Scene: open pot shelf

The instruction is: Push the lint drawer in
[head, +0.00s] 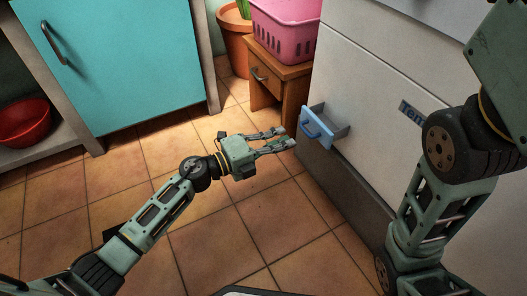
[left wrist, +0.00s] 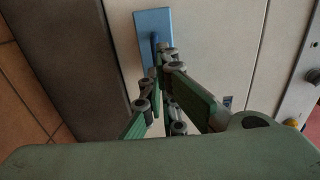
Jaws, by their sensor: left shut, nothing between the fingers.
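The blue lint drawer (head: 318,124) sticks out of the lower front of the white machine (head: 372,92), with a blue handle on its face. Its blue front also shows in the left wrist view (left wrist: 154,24), straight ahead of the fingers. My left gripper (head: 287,137) is shut and empty, just left of and a little below the drawer front in the head view. In the left wrist view my left gripper (left wrist: 163,55) overlaps the handle; whether it touches cannot be told. My right arm shows at the right, but its gripper is out of view.
A small wooden cabinet (head: 297,86) with a pink basket (head: 284,38) on it stands beside the machine. A plant pot (head: 235,38) is behind. A teal cupboard (head: 125,65) and a red bowl (head: 24,122) are at left. The tiled floor (head: 215,232) is clear.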

